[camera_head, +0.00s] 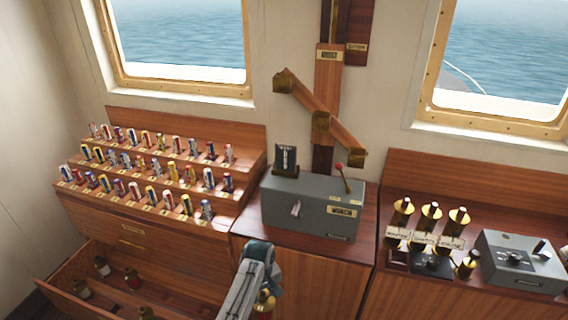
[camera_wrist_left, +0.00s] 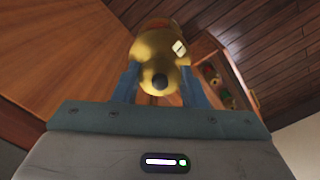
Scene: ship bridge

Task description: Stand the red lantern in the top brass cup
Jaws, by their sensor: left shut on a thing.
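My left gripper (camera_head: 262,286) is low in the middle of the head view, in front of the wooden cabinet below the grey box. It is shut on a brass-topped lantern (camera_head: 265,302), mostly hidden by the gripper. In the left wrist view the lantern's rounded brass end (camera_wrist_left: 158,50) sits between the two blue fingers, with a little orange-red at its far edge. My right gripper is not in view.
The grey box (camera_head: 310,212) with a red-knobbed lever stands below. An open drawer (camera_head: 75,307) with several lanterns is at lower left. Brass-topped items (camera_head: 430,213) stand right.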

